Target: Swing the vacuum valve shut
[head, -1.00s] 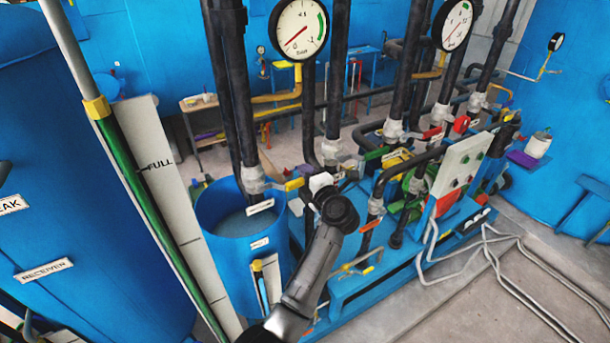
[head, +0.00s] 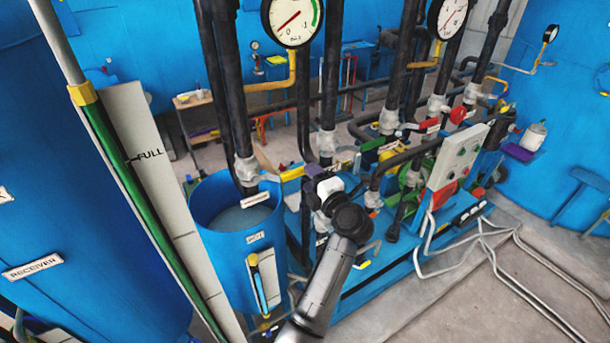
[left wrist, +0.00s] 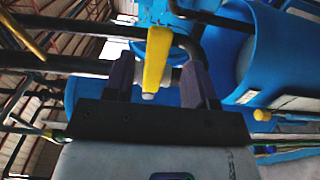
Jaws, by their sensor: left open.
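A yellow valve lever (left wrist: 158,58) stands between the two dark fingers of my left gripper (left wrist: 157,75) in the left wrist view. The fingers are open, with a gap on both sides of the lever. In the head view my left gripper (head: 314,174) is at the pipework, right of the open blue tank; its white and black wrist hides part of the valves behind it. A yellow lever (head: 293,173) shows just left of the fingers there. I cannot read a label that marks the vacuum valve. My right gripper is not in view.
The open blue tank (head: 212,232) stands left of my arm. Black vertical pipes and a dial gauge (head: 292,22) rise behind the gripper. A grey control box (head: 460,155) and red-handled valves are at right. The floor at lower right holds grey conduits (head: 500,265).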

